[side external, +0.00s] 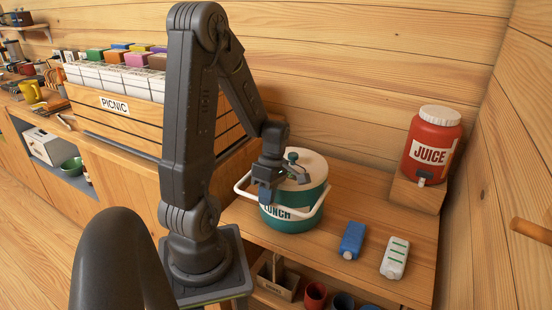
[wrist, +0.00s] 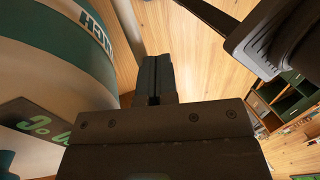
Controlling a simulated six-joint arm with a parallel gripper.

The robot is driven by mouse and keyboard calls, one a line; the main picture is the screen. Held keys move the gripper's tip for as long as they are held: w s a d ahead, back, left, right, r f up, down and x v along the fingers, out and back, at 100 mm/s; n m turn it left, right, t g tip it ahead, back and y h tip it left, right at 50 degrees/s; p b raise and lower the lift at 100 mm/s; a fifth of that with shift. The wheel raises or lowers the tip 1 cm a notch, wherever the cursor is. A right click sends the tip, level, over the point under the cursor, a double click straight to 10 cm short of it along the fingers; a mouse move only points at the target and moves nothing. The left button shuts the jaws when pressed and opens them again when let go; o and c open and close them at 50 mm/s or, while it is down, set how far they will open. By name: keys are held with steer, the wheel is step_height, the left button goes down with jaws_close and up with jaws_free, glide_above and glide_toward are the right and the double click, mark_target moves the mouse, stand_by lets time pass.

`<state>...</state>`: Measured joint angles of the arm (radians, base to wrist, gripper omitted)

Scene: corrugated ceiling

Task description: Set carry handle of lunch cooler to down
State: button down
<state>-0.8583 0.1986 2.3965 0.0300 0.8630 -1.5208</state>
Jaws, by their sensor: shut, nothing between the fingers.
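The lunch cooler (side external: 290,217) stands on the wooden counter, with a green body, a cream lid and a "LUNCH" label. Its white carry handle (side external: 312,215) hangs low around the front of the body in the side view, slanting down from the cooler's sides. My gripper (side external: 264,198) is at the cooler's front left, in front of the lid edge and above the handle's left part. Its fingers are shut with nothing between them. In the wrist view the shut fingers (wrist: 154,82) point past the cooler (wrist: 50,75), which fills the left. I cannot tell whether they touch the handle.
A red juice jug (side external: 433,145) stands on a wooden block at the right. A blue pack (side external: 352,240) and a white pack (side external: 395,258) lie on the counter right of the cooler. A picnic crate (side external: 115,103) is at the left. Bare counter (side external: 400,218) shows between.

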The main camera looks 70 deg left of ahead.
steer(key=shift+r, duration=0.1)
stand_by(0.3)
step_height(320, 180, up, 14)
steer(key=s+d+f, duration=0.1)
steer(key=s+d, duration=0.1)
steer(key=w+d+r+m+t+y, duration=0.1)
steer(key=d+m+t, duration=0.3)
steer(key=d+m, duration=0.4)
steer(key=w+d+r+m+t+y, duration=0.1)
steer(key=w+d+r+m+t, duration=0.2)
steer(key=d+m, duration=0.6)
steer(key=r+m+t, duration=0.1)
steer(key=m, duration=0.9)
steer(key=shift+r+y, duration=0.25)
steer(key=shift+y, duration=0.05)
